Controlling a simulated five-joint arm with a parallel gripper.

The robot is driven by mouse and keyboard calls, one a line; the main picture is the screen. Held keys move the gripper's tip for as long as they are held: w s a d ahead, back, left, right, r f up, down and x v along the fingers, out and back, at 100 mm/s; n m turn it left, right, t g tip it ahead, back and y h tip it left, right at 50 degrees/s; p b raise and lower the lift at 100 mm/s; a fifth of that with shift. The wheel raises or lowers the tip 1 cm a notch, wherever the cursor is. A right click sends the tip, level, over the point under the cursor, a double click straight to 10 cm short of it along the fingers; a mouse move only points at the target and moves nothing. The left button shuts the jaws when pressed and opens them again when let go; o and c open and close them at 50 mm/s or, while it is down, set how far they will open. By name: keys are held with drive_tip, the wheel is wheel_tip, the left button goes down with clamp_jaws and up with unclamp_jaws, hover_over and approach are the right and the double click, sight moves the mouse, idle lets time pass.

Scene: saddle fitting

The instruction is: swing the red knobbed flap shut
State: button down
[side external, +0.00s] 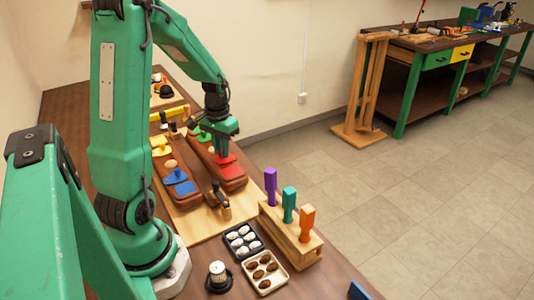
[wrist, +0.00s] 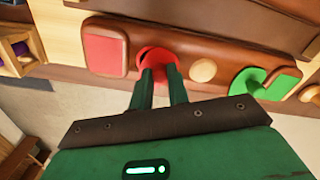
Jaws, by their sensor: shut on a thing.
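The red knobbed flap (wrist: 152,56) shows as a rounded red piece on a brown leather-like strip (wrist: 205,45) in the wrist view. My gripper (wrist: 159,72) is right over it, its two fingers shut on the flap's knob, which the fingers hide. A flat red patch (wrist: 106,52) lies on the strip beside the flap, to the left. In the side view my gripper (side external: 222,150) reaches down onto the red flap (side external: 226,160), with the red patch (side external: 232,172) just nearer the camera. The flap's exact angle is hard to tell.
A green flap (wrist: 245,82) and a tan knob (wrist: 203,70) share the strip. The second strip carries yellow (side external: 160,146) and blue (side external: 179,180) pieces. A dark-headed upright tool (side external: 219,200), a block with coloured handles (side external: 290,235) and small trays (side external: 264,271) stand nearer the camera.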

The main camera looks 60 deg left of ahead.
sight(224, 161)
drive_tip(key=shift+d+n, duration=0.35)
drive_tip(key=shift+n, duration=0.7)
drive_tip(key=shift+d+n, duration=0.3)
drive_tip(key=shift+n, duration=0.75)
drive_tip(key=c, duration=1.3)
unclamp_jaws()
drive_tip(key=shift+c, duration=0.2)
drive_tip(key=shift+s, duration=0.1)
drive_tip(key=shift+r, duration=0.15)
wheel_tip(224, 161, up, 8)
drive_tip(key=shift+f, duration=0.2)
